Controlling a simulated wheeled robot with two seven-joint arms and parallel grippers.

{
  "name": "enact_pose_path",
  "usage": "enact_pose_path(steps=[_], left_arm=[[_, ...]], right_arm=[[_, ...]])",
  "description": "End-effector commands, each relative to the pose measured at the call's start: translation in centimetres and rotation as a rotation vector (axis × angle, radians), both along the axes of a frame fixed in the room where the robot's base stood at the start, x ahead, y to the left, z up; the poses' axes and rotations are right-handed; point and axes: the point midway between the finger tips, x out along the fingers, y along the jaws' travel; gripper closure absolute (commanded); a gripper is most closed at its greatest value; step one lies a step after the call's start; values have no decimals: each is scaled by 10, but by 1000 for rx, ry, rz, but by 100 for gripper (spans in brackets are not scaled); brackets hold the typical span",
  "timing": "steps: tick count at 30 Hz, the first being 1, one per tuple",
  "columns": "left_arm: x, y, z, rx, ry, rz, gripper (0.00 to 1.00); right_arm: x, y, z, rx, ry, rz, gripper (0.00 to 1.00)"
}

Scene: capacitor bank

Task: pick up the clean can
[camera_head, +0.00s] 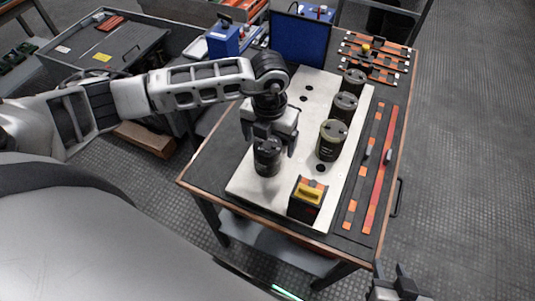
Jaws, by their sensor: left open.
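My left gripper (268,146) points down over the front left of the white board (248,186). It is open, with its fingers on either side of the top of a dark can (267,163). I cannot tell whether they touch it. This can stands upright and looks plain dark grey. Three more dark cans stand in a row to its right: a front one (332,142) with an olive, worn look, a middle one (344,107) and a back one (354,82). My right gripper (392,275) is partly in view at the bottom right edge, away from the cans.
An orange and black box with a yellow handle (308,196) stands at the board's front. Red and orange strips (378,170) lie to the right. A blue panel (300,40) stands at the back left. Dark holes (321,168) mark the board.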

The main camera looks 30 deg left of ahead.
Motion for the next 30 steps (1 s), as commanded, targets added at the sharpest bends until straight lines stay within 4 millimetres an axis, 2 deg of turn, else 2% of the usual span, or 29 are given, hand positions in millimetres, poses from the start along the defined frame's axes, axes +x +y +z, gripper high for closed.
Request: enact_pose_path(steps=[7,12,15,23,30], left_arm=[[-1,1,-17,0,2,0,12],[-2,4,-47,0,2,0,12],[-2,3,-58,0,1,0,12],[-1,3,-57,-1,0,-1,12],[-1,3,-57,-1,0,-1,78]], right_arm=[[0,0,-5,1,1,0,64],[1,2,-21,5,1,1,64],[4,5,-20,14,-11,4,64],[6,8,-10,20,-19,12,64],[4,7,-13,15,-15,14,64]])
